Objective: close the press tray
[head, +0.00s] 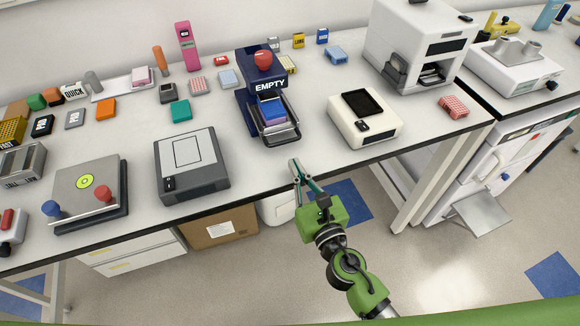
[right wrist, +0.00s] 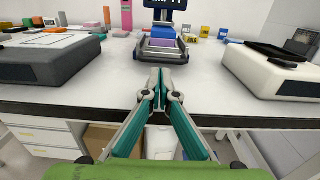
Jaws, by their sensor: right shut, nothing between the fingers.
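The dark blue press (head: 247,108) stands on the table, with a red knob (head: 263,62) on top and a label reading EMPTY. Its grey tray (head: 293,134) sticks out at the front toward me and holds a blue and purple block (head: 272,110). The tray also shows straight ahead in the right wrist view (right wrist: 161,58). My right gripper (head: 294,163) is shut and empty at the table's front edge, in front of the tray and apart from it. My left gripper is not in view.
A dark grey flat device (head: 190,182) stands left of the tray, and a white device with a black top recess (head: 362,125) stands to its right. The table between tray and front edge is clear. Several small coloured boxes lie farther back.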

